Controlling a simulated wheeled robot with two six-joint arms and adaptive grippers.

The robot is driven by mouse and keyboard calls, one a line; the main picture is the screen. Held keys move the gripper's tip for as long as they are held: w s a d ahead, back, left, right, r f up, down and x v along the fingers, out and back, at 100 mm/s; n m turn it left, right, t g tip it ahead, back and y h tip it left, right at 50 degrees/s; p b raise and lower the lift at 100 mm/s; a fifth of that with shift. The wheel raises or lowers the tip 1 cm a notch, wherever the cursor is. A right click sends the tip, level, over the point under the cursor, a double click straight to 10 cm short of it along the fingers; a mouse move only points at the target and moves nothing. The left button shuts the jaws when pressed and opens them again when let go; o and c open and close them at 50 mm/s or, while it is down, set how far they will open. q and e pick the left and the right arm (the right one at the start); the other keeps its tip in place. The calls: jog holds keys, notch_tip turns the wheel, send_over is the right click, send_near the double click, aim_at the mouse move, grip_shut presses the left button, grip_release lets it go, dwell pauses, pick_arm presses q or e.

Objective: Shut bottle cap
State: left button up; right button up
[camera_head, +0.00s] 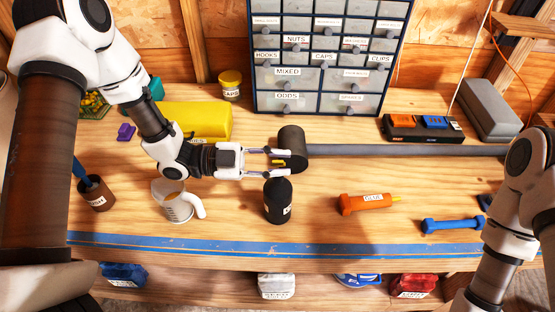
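A black bottle (278,207) with a white label stands upright near the front of the bench. Its top is dark and rounded, and I cannot make out a separate cap or whether it is open. My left gripper (285,163) is just behind and above the bottle in the picture, pointing right. Its two fingers are apart. A small yellow piece (279,162) shows between the fingers, and I cannot tell whether it touches them. My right arm is at the right edge, and its gripper is out of view.
A grey mallet head (291,147) with a long handle lies behind the fingers. An orange glue tube (366,204) and blue dumbbell-shaped tool (452,225) lie right. A drawer cabinet (328,104) stands behind.

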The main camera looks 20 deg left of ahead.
pick_arm(q)
grip_shut()
jog(key=shift+w, duration=0.15)
jog(key=shift+f, duration=0.1)
jog(key=shift+s+f+m+b, duration=0.2)
jog(key=shift+f+m+b, duration=0.15)
jog(key=shift+b, duration=0.6)
jog(key=f+m+b, duration=0.1)
jog(key=m+b, duration=0.2)
jog(key=b, duration=0.3)
jog(key=s+f+m+b, duration=0.1)
jog(key=m+b, duration=0.3)
jog(key=b, duration=0.2)
jog(key=s+f+m+b, duration=0.1)
jog(key=m+b, duration=0.2)
jog(key=b, duration=0.3)
jog(key=shift+d, duration=0.3)
jog(key=shift+r, duration=0.25)
jog(key=shift+o, duration=2)
grip_release()
jog(key=shift+w, duration=0.1)
